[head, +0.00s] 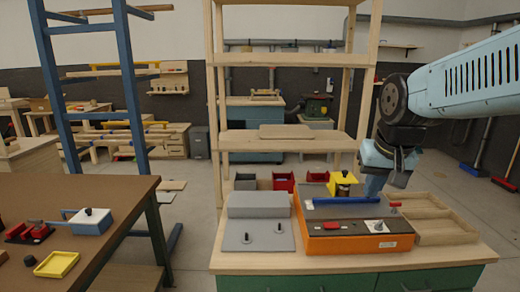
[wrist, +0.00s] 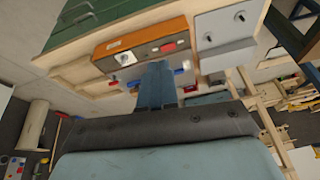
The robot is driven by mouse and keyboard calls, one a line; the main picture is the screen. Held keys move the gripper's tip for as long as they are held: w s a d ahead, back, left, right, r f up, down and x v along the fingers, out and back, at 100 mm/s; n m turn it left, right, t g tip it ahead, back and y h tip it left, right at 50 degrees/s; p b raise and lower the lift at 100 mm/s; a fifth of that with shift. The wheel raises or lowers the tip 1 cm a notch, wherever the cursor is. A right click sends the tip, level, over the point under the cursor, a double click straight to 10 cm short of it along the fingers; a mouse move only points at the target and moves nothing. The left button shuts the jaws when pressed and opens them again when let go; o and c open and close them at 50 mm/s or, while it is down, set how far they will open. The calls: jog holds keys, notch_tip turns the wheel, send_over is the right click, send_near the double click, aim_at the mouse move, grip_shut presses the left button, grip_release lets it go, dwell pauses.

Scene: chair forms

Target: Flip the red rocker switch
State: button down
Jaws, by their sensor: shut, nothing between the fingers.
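A red rocker switch (head: 331,226) sits on the dark top of an orange box (head: 358,246), near its front edge. It also shows in the wrist view (wrist: 168,47), just beyond my fingertips. My gripper (head: 371,194) is shut and empty, pointing down over the back right part of the box. In the wrist view its blue fingers (wrist: 157,66) are together. In the head view my gripper is behind and to the right of the switch, apart from it. I cannot tell which way the switch is tipped.
A white plate with a knob (head: 378,226) is right of the switch; a red knob (head: 394,208) stands behind it. A blue bar (head: 342,201) crosses the box top. A yellow block (head: 343,183) is behind. A grey fixture (head: 260,206) stands left; wooden trays (head: 440,229) lie right.

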jog(key=s+n+t, duration=0.1)
jog(key=s, duration=0.6)
jog(key=shift+r, duration=0.45)
jog(key=shift+a, duration=0.1)
